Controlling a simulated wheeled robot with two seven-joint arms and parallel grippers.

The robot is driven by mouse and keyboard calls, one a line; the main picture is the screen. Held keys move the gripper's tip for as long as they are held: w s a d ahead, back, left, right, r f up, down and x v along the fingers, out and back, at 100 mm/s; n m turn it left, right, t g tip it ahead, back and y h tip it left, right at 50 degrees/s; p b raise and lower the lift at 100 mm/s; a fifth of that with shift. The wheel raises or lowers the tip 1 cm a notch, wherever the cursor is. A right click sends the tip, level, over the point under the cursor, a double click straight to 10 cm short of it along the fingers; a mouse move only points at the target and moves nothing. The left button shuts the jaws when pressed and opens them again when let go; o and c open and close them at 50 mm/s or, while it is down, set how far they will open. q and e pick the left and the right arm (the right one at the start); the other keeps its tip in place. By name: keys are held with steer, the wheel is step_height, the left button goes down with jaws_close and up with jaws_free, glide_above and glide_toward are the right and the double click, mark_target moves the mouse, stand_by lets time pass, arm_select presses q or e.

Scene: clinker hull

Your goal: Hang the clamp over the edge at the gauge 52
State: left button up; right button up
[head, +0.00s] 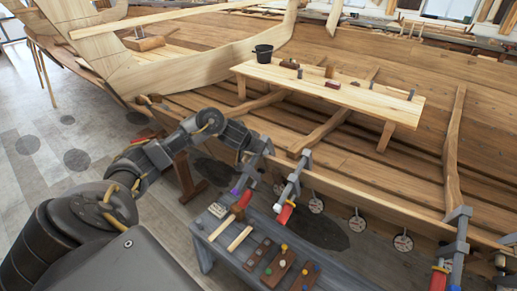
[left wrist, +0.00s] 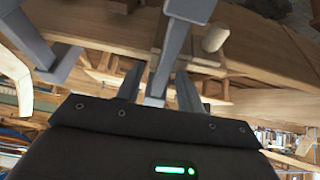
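A grey clamp (head: 256,150) with a purple handle (head: 236,191) is at the plank edge of the hull, under my left gripper (head: 250,143). In the left wrist view its grey bar (left wrist: 162,75) stands between the two fingers of my left gripper (left wrist: 158,85). The fingers are apart, with a gap showing beside the bar, so the gripper looks open around it. Round gauge discs (head: 357,223) hang in a row below the edge. Their numbers are too small to read. My right gripper is not in view.
A second clamp (head: 293,183) with a red handle is close on the right, and another clamp (head: 455,240) is farther right along the edge. A grey bench (head: 205,240) with tools stands below. A plank (head: 340,92) with a black bucket (head: 263,54) lies inside the hull.

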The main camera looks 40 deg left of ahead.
arm_select(q)
steer(key=p+v, duration=0.1)
steer(key=v, duration=0.9)
steer(key=shift+s+r, duration=0.25)
steer(key=shift+r, duration=0.05)
